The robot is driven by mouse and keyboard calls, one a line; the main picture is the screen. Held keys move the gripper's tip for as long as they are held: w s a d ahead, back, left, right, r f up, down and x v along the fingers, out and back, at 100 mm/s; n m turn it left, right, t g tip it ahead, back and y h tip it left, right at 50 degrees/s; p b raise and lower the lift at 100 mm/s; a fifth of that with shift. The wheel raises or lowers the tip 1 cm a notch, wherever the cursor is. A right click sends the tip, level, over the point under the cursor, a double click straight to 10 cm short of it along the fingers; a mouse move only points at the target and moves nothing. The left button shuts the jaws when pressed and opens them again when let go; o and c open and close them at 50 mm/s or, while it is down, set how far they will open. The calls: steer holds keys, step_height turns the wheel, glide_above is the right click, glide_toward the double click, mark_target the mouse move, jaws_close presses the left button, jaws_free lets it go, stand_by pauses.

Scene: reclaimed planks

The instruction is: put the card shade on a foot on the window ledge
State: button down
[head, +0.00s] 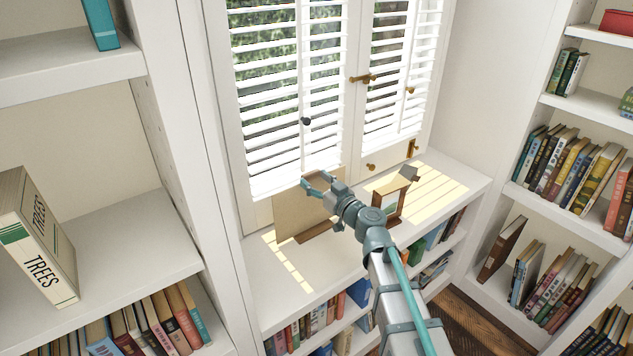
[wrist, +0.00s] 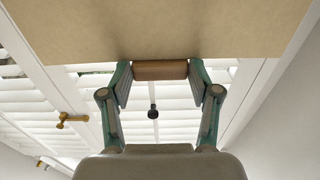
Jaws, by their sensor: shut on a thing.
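The card shade (head: 297,207) is a tan flat panel with a brown wooden foot (head: 313,231). In the head view it is roughly upright at the left part of the white window ledge (head: 345,262), near the window. I cannot tell whether its foot touches the ledge. My gripper (head: 316,182) is at the panel's upper right side. In the wrist view my gripper (wrist: 160,74) is shut on a short wooden bar (wrist: 160,69) of the shade, and the tan card (wrist: 170,28) fills the top. My arm and gripper hide part of the shade.
A wooden picture frame (head: 391,204) stands on the ledge to the right, with a small grey object (head: 409,173) by it. White shutters (head: 275,90) with brass latches are behind. The ledge's sunlit right end (head: 445,187) is clear. Bookshelves flank both sides.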

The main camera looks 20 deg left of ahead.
steer(key=shift+f+b, duration=0.15)
steer(key=shift+b, duration=0.2)
steer(key=shift+c, duration=1.2)
jaws_free()
steer(key=shift+r+p, duration=0.2)
steer(key=shift+p, duration=0.1)
steer(key=shift+s+d, duration=0.1)
steer(key=b+v, duration=0.2)
steer(key=v, duration=0.9)
steer(key=shift+s+d, duration=0.2)
steer(key=shift+d, duration=0.15)
